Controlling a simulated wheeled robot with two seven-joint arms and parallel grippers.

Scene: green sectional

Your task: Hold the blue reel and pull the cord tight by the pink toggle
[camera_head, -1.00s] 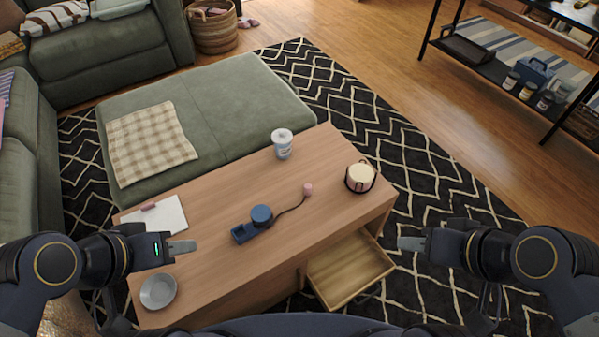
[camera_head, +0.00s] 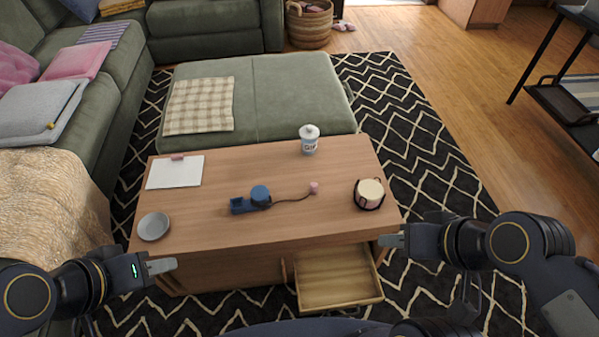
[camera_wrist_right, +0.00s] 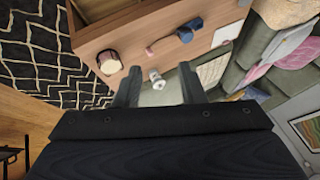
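The blue reel (camera_head: 260,195) sits at the middle of the wooden table, at the right end of a dark blue base (camera_head: 243,205). A dark cord (camera_head: 290,200) runs slack and curved from it to the pink toggle (camera_head: 314,188), which rests on the tabletop. In the right wrist view the reel (camera_wrist_right: 190,28) and toggle (camera_wrist_right: 150,50) show beyond the fingers. My left gripper (camera_head: 172,264) is in front of the table's left end, away from everything; its finger gap is not clear. My right gripper (camera_head: 383,240) is near the table's front right corner; its fingers (camera_wrist_right: 158,85) are apart and empty.
The wooden table (camera_head: 225,230) has an open drawer (camera_head: 340,280) at its front right. A green ottoman (camera_head: 285,95) stands behind.

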